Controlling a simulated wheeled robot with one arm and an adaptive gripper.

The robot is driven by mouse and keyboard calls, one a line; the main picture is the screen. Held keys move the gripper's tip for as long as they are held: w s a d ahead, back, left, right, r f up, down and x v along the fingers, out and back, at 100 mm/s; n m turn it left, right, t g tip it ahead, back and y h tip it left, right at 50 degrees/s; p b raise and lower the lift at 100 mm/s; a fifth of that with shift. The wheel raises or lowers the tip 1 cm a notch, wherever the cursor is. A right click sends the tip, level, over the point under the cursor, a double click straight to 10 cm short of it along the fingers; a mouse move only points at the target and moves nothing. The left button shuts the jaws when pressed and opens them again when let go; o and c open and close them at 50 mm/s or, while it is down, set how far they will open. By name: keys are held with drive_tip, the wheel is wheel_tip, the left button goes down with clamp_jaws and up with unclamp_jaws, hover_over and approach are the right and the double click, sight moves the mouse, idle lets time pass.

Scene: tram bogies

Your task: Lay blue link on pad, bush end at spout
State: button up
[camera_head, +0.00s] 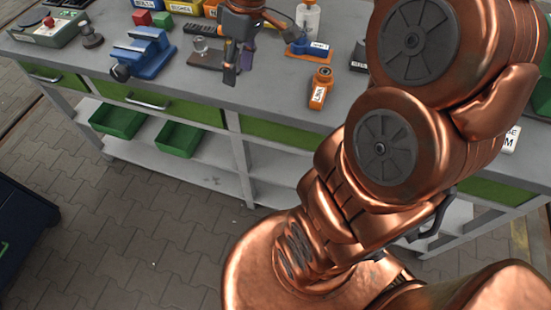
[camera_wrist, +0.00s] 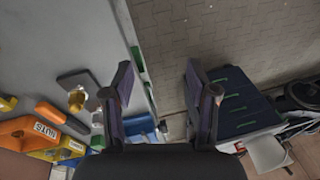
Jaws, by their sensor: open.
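My gripper (camera_head: 238,66) hangs above the bench, fingers down, empty and open; its spread fingers also show in the wrist view (camera_wrist: 159,78). To its right, a blue piece with a white label (camera_head: 316,46), probably the blue link, lies apart from the gripper on or against an orange base (camera_head: 298,55). A white bottle (camera_head: 308,20) stands just behind it. Left of the gripper is a dark flat plate (camera_head: 203,62) with a small cup-like fitting; it also shows in the wrist view (camera_wrist: 72,80). I cannot tell which is the pad or where the spout is.
A blue vise (camera_head: 150,60) stands left. Bins, including a yellow one (camera_head: 186,7), line the back. My arm covers the bench's right side. Bare bench top (camera_head: 180,88) lies along the front.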

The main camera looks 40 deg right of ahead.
drive_tip(key=s+a+f+m+h, duration=0.1)
drive_tip(key=s+a+f, duration=0.1)
drive_tip(key=s, duration=0.4)
drive_tip(key=s+a+f+m+g, duration=0.1)
drive_tip(key=s+a+f+m, duration=0.1)
drive_tip(key=s, duration=0.5)
drive_tip(key=s+a+f+m+g+h, duration=0.1)
drive_tip(key=s+a+f+m, duration=0.1)
drive_tip(key=s+f, duration=0.2)
drive_tip(key=s, duration=0.3)
drive_tip(key=shift+s+f+h, duration=0.15)
drive_tip(key=shift+f+h, duration=0.1)
drive_tip(key=shift+h, duration=0.05)
drive_tip(key=shift+r, duration=0.1)
drive_tip(key=shift+r+m+p, duration=0.3)
drive_tip(key=shift+p, duration=0.1)
